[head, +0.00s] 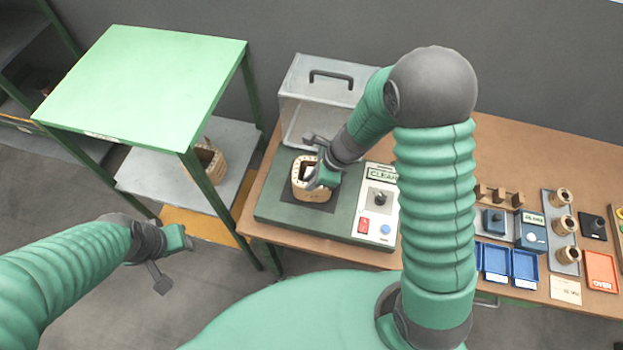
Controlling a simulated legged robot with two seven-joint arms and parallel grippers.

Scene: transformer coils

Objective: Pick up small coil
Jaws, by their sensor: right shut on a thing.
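A beige, squarish coil (300,192) with a dark hollow middle sits at the green base of the test station (275,207). My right gripper (318,178) reaches down to it from the upper right and is shut on its right-hand wall. The gripper hides part of the coil, and I cannot tell whether the coil is lifted off the base. My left gripper (172,262) is empty and open, low over the floor at the left. Several smaller copper-coloured coils (563,223) stand on a grey rack at the right.
A clear-sided cover with a black handle (330,77) stands behind the coil. A panel with red and blue buttons (376,213) is beside it. Blue trays (524,266) and a red tray (601,270) lie right. A green table (150,80) stands left, a wooden-looking box on its lower shelf.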

